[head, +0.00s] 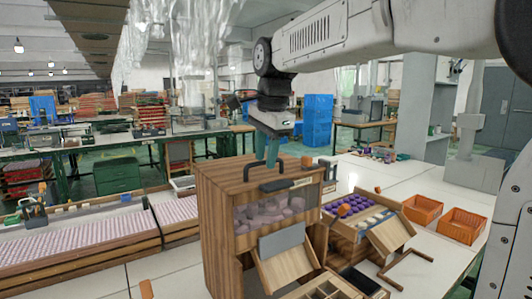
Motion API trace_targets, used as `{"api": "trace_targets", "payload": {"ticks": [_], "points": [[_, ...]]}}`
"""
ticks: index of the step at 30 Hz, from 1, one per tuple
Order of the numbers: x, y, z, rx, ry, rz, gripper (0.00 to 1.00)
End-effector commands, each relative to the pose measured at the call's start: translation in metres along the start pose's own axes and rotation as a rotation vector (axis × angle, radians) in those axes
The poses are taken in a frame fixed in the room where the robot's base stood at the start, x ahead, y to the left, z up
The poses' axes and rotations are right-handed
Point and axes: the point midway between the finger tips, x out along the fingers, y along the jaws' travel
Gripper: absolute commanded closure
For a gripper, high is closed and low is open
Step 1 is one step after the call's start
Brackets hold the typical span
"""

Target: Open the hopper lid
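The hopper (224,228) is a tall wooden box in the middle of the head view, with a clear front window showing pinkish pieces inside. Its wooden lid (225,172) lies flat on top and looks closed. A dark grey bar (285,183) lies at the lid's front edge.
A wooden tray with purple and pale pieces (385,240) stands right of the hopper. Two orange bins (463,226) sit farther right on the white table. Long trays of pink pieces (80,232) lie left. A wooden chute (287,266) juts from the hopper's front.

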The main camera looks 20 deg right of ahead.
Motion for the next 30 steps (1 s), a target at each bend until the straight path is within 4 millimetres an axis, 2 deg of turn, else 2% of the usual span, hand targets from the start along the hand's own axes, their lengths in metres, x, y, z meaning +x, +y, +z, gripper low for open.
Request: {"api": "trace_targets", "payload": {"ticks": [3, 6, 7, 14, 20, 30], "points": [[0.0, 0.0, 0.0, 0.0, 0.0, 0.0, 0.67], [0.0, 0.0, 0.0, 0.0, 0.0, 0.0, 0.95], [0.0, 0.0, 0.0, 0.0, 0.0, 0.0, 1.0], [-0.001, -0.001, 0.0, 0.0, 0.0, -0.001, 1.0], [-0.011, -0.007, 0.0, 0.0, 0.0, -0.003, 1.0], [-0.053, -0.04, -0.01, 0.014, 0.004, -0.007, 1.0]]}}
